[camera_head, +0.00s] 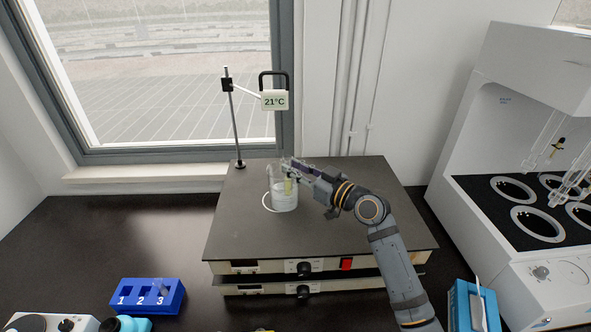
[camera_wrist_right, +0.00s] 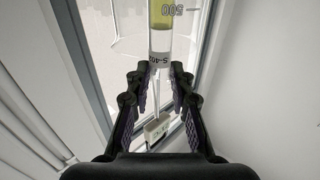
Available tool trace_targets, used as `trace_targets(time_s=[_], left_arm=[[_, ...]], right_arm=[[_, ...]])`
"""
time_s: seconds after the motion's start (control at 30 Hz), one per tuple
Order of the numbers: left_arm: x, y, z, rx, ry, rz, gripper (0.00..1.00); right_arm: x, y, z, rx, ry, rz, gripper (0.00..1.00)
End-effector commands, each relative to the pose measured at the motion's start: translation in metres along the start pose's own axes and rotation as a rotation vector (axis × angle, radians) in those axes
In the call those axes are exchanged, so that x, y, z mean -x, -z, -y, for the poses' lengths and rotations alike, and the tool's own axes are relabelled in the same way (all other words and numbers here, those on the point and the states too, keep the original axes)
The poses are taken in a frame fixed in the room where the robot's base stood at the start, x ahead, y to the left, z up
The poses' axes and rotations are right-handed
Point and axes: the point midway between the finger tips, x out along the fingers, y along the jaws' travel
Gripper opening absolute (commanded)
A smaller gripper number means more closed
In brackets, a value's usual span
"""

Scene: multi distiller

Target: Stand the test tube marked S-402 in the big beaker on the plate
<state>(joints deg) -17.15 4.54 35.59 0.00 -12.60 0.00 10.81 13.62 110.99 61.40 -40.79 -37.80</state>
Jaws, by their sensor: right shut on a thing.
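The big beaker (camera_head: 284,201) is clear glass with pale contents and stands on the dark plate (camera_head: 235,225). My right gripper (camera_head: 289,167) is at the beaker's rim. It is shut on the test tube (camera_head: 288,187), whose yellow-green lower part shows inside the beaker's outline. In the right wrist view the tube (camera_wrist_right: 160,40) runs between my right fingertips (camera_wrist_right: 160,72), with a label partly readable as S-40. A 500 mark shows beside it. I cannot tell whether the tube touches the beaker's bottom. My left gripper is not in view.
A stand with a 21°C display (camera_head: 275,101) rises behind the beaker. A blue rack (camera_head: 147,297) numbered 1 to 3 is at lower left. A white apparatus (camera_head: 525,205) with round wells and hanging glass tubes is at right. A blue box (camera_head: 472,305) is at lower right.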

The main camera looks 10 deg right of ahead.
Motion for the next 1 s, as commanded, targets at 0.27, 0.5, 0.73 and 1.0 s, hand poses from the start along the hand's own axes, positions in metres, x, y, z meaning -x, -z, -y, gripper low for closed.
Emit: trace_targets(time_s=[0.27, 0.5, 0.73, 1.0], left_arm=[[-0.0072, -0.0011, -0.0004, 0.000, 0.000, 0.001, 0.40], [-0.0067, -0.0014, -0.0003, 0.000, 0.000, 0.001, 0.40], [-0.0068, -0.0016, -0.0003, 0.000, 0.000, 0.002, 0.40], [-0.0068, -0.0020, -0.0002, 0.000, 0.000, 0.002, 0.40]], right_arm=[[0.0000, -0.0063, 0.0000, 0.001, 0.000, -0.001, 0.00], [0.0000, -0.0060, 0.0000, 0.000, 0.000, 0.000, 0.27], [0.0000, -0.0062, 0.0000, 0.000, 0.000, 0.000, 0.48], [0.0000, -0.0065, 0.0000, 0.000, 0.000, 0.000, 0.48]])
